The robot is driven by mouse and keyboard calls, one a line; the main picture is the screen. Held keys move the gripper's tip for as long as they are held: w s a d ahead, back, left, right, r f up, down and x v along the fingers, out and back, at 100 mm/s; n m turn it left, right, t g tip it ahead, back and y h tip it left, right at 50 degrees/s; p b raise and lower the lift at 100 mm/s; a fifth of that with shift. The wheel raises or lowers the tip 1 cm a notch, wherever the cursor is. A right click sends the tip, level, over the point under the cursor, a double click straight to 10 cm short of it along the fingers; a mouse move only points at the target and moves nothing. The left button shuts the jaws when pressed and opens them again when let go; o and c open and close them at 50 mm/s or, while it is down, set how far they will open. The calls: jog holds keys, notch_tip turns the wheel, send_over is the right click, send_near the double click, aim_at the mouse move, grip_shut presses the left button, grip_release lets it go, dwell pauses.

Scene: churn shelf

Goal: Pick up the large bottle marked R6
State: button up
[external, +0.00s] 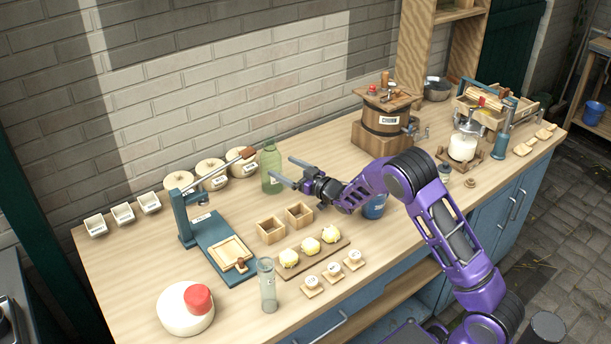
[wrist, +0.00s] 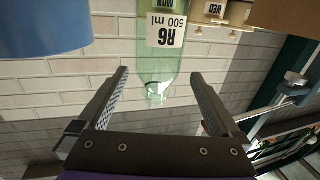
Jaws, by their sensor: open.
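The green glass bottle (external: 271,168) stands upright near the back of the counter, by the wall. In the wrist view the bottle (wrist: 154,76) shows upside down, with a white label reading "R6 500 ml". My gripper (external: 281,168) is open and empty, with its fingers pointing toward the bottle. In the wrist view the bottle's narrow neck end lies between the two fingertips (wrist: 158,73) in the picture. The bottle appears beyond the tips; contact cannot be told.
Lidded crocks (external: 210,173) stand left of the bottle. Small wooden boxes (external: 271,230) and a board (external: 325,254) with yellow lumps lie in front. A clear glass cylinder (external: 267,285) stands at the front edge. A blue container (external: 374,207) is near my arm.

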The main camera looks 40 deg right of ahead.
aim_at(263, 155)
jog(key=x, duration=1)
jog(key=shift+d, duration=0.2)
jog(key=c, duration=1.4)
jog(key=shift+r, duration=0.15)
jog(key=shift+c, duration=0.2)
